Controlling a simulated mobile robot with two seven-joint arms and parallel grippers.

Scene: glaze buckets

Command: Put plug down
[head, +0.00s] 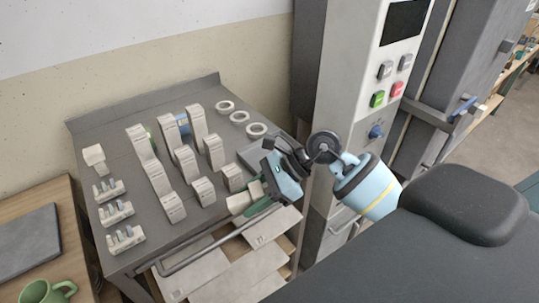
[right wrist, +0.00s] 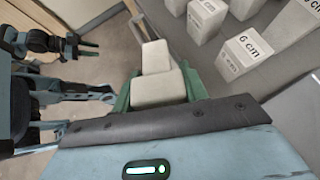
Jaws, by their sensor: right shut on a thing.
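My right gripper (head: 247,203) is shut on a pale, stepped plug (head: 239,202), over the right front part of the grey table (head: 118,180). In the right wrist view the plug (right wrist: 158,88) sits between the green fingers of the right gripper (right wrist: 157,97). Its wider part is nearer the palm and its narrower part points away. I cannot tell whether it touches the table. A similar pale piece (head: 95,157) with a knob stands at the table's left edge. Blue and black parts of mine show at the left of the right wrist view; the left gripper's state is unclear.
Rows of pale blocks (head: 158,178) stand left of the gripper. Several small racks (head: 116,211) line the left edge. Pale slabs (head: 200,268) lie below the front rail. A grey machine (head: 338,100) stands close on the right.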

